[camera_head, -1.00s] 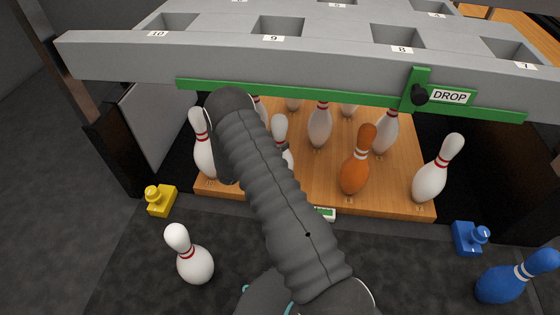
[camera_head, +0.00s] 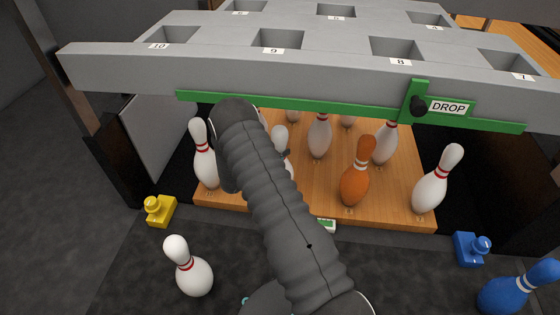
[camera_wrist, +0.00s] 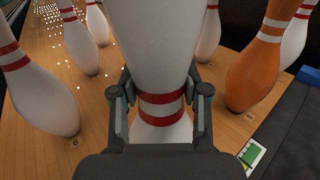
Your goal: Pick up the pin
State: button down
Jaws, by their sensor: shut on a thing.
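A white pin with two red neck bands (camera_wrist: 160,99) fills the middle of the wrist view. My gripper (camera_wrist: 160,92) is shut on it around the banded neck, with a finger on each side.
Several white pins stand around it, including one at left (camera_head: 205,165) and one at right (camera_head: 430,190). A grey rack (camera_head: 330,75) with a green DROP bar (camera_head: 300,103) overhangs the deck. A white pin (camera_head: 190,275), blue pin (camera_head: 503,292), yellow block (camera_head: 160,212) and blue block (camera_head: 470,250) are in front.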

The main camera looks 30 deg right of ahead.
aim_at(280, 141)
jog(key=shift+r, duration=2.25)
jog(key=s+d+r, duration=0.4)
jog(key=s+r, duration=0.2)
jog(key=s, duration=0.4)
jog(key=shift+s+d+r+p, duration=0.25)
jog(key=shift+d+r+p, duration=0.1)
jog(key=shift+d, duration=0.05)
jog(key=c, duration=1.1)
grip_release()
grip_shut()
